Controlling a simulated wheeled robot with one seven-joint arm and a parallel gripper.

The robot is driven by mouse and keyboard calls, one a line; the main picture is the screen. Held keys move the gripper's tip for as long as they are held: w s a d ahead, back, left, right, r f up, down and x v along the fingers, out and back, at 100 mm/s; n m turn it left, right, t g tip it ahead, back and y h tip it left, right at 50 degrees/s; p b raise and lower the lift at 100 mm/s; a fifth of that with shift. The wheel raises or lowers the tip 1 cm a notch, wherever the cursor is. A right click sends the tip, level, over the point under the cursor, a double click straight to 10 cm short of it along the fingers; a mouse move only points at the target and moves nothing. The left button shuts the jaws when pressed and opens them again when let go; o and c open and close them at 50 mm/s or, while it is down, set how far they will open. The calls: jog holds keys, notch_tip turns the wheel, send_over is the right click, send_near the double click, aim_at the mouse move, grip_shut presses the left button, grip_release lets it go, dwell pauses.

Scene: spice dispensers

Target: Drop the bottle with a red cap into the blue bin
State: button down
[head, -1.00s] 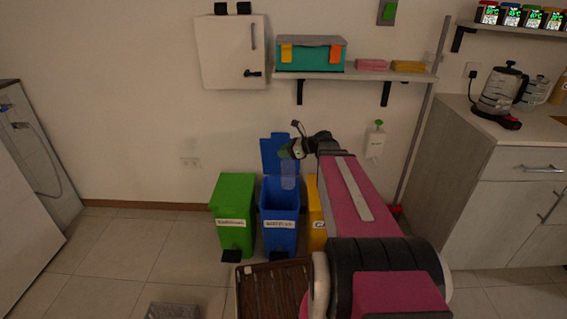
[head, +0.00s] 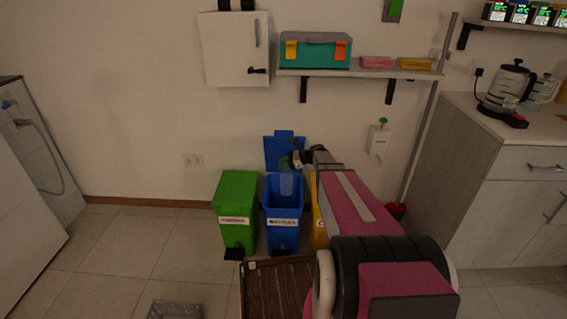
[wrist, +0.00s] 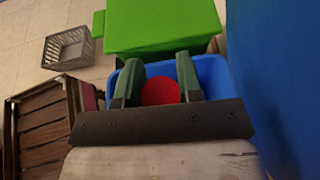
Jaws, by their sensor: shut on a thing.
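The bottle (head: 287,184) is pale and see-through in the head view, and it hangs below my gripper (head: 293,161) at the mouth of the blue bin (head: 284,222). Its red cap (wrist: 160,91) shows in the wrist view between the two green fingers of my gripper (wrist: 160,74), which is shut on it. The blue bin is open, with its lid (head: 284,153) raised at the back. Its rim (wrist: 213,73) surrounds the fingers in the wrist view. The bottle's body is hidden there.
A green bin (head: 236,205) stands left of the blue bin and a yellow bin (head: 319,222) stands right, partly behind my arm. A brown slatted crate (head: 262,290) and a grey basket (head: 176,309) are on the floor in front. The left floor is clear.

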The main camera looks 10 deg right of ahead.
aim_at(284, 171)
jog(key=shift+f, duration=2.3)
jog(key=c, duration=0.7)
grip_release()
jog(key=shift+d, duration=0.1)
jog(key=v, duration=1)
jog(key=shift+d, duration=0.3)
